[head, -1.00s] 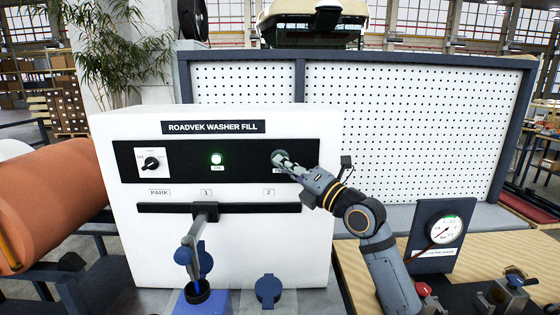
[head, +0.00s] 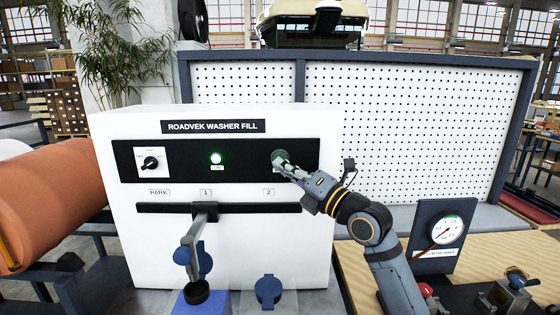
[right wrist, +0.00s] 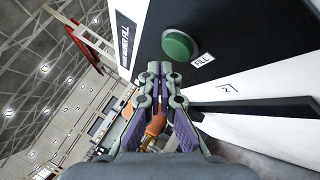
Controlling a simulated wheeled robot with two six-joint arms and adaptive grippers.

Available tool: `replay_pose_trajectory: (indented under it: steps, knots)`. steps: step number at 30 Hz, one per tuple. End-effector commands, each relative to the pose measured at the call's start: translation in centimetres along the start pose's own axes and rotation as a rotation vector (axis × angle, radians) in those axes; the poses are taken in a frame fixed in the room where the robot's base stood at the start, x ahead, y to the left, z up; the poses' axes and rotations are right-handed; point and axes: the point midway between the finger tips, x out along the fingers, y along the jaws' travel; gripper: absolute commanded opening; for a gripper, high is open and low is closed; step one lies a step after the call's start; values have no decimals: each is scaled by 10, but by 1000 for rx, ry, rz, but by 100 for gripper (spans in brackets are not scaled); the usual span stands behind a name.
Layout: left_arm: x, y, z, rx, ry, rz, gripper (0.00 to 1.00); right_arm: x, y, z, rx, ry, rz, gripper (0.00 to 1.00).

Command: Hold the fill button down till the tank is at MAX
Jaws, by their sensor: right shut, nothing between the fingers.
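The green fill button (right wrist: 179,44), labelled FILL, is on the black panel in the right wrist view; in the head view it (head: 279,155) is partly hidden by my right gripper (head: 284,161). The gripper is shut and empty. In the right wrist view its fingertips (right wrist: 160,69) are just beside the button and look apart from it. A tank (head: 208,303) with blue content and a black filler neck (head: 196,291) stands below the nozzle arm (head: 191,234), at position 1. Its MAX mark is not visible. My left gripper is out of view.
The white washer fill cabinet (head: 120,230) carries a selector knob (head: 150,162) and a lit green lamp (head: 216,158). A pale container with a blue cap (head: 268,291) stands below position 2. A dial gauge (head: 447,230) stands at the right. An orange roll (head: 55,205) is at the left.

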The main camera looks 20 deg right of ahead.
Motion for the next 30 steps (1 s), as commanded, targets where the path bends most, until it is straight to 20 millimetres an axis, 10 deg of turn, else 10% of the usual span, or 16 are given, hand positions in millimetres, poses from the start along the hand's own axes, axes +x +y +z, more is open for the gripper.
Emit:
replay_pose_trajectory:
  steps: [24, 30]
  knots:
    - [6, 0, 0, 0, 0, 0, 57, -32, 24, -24, 0, 0, 0, 0]
    - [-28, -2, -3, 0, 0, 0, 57, -24, 52, -6, 0, 0, 1, 0]
